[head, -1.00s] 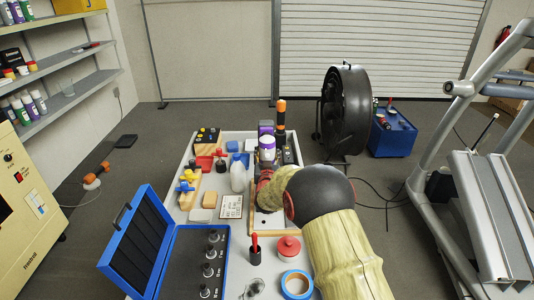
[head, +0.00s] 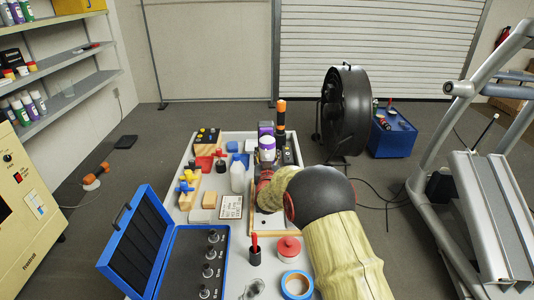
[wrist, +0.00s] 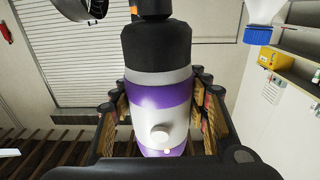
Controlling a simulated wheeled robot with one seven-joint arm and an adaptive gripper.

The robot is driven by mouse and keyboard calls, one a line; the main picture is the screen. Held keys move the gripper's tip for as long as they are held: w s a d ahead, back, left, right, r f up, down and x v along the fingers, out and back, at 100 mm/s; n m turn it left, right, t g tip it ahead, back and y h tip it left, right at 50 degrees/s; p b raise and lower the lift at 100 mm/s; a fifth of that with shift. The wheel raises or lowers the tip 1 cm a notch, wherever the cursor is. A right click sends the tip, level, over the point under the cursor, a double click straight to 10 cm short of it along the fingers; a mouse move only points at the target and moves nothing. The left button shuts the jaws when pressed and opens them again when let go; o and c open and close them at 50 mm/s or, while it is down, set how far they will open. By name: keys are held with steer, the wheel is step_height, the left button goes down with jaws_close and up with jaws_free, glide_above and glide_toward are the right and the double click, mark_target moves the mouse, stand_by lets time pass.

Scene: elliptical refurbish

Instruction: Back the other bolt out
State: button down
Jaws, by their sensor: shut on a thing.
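My gripper (wrist: 160,108) is shut on a purple, white and black tool (wrist: 160,92), with one finger on each side of its banded body. The tool has a black upper part and a small round white knob low on its near side. In the head view the purple and white tool (head: 267,143) stands roughly upright over the far part of the bench, beyond my arm. My arm covers much of that spot, so the gripper fingers are hard to make out there. No bolt can be made out in either view, and the tool's lower end is hidden.
On the bench, an open blue case (head: 165,250) holds several sockets at the front left. A blue tape roll (head: 297,285), a red-lidded jar (head: 288,248) and a white bottle (head: 237,177) stand close by. An orange-topped black tool (head: 281,118) stands behind. A black fan (head: 345,110) is beyond.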

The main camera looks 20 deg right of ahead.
steer(key=shift+f+b, duration=0.5)
stand_by(1.8)
steer(key=shift+r, duration=0.35)
stand_by(2.6)
steer(key=shift+b, duration=0.4)
stand_by(2.3)
